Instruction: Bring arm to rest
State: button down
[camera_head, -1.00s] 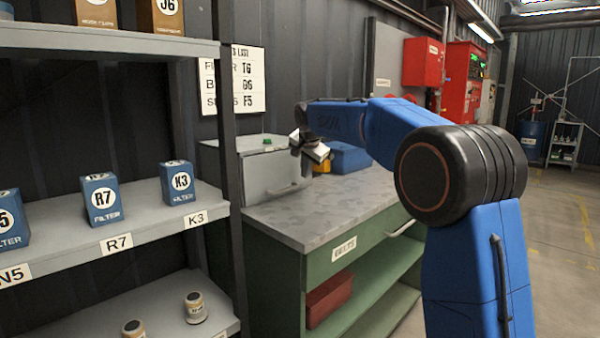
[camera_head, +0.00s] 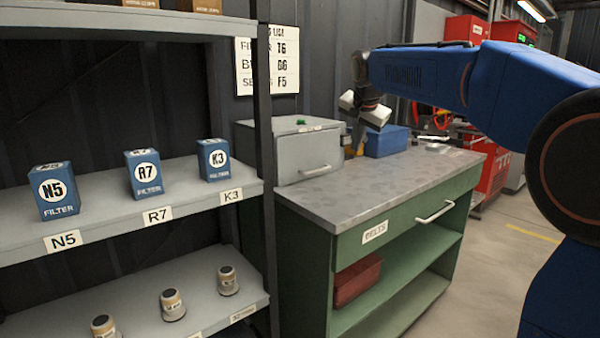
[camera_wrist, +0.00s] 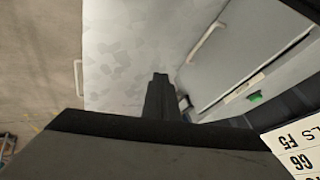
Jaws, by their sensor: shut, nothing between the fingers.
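My blue arm reaches in from the right in the head view and bends down over the green workbench (camera_head: 330,190). My gripper (camera_head: 358,140) hangs above the back of the bench top, near the grey metal box and the blue bin. In the wrist view my gripper (camera_wrist: 160,80) shows as dark fingers closed together, with nothing held between them. The mottled grey bench top (camera_wrist: 135,50) lies beyond the fingers.
A grey box (camera_head: 290,150) with a green knob stands on the bench, a blue bin (camera_head: 388,141) beside it. A shelf (camera_head: 100,215) with blue filter boxes stands at left. Red cabinets (camera_head: 495,175) are behind at right. Open floor (camera_head: 520,255) lies right of the bench.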

jog(key=s+d+f+n+g, duration=0.1)
jog(key=s+d+f+n, duration=0.3)
jog(key=s, duration=0.9)
jog(key=s+d+f, duration=0.3)
jog(key=s+f, duration=0.4)
jog(key=s, duration=0.6)
jog(key=s+d+f+n+g, duration=0.1)
jog(key=s+f+n, duration=0.3)
jog(key=s+f, duration=1.3)
jog(key=s, duration=0.4)
jog(key=shift+d+f, duration=0.25)
jog(key=shift+d, duration=0.1)
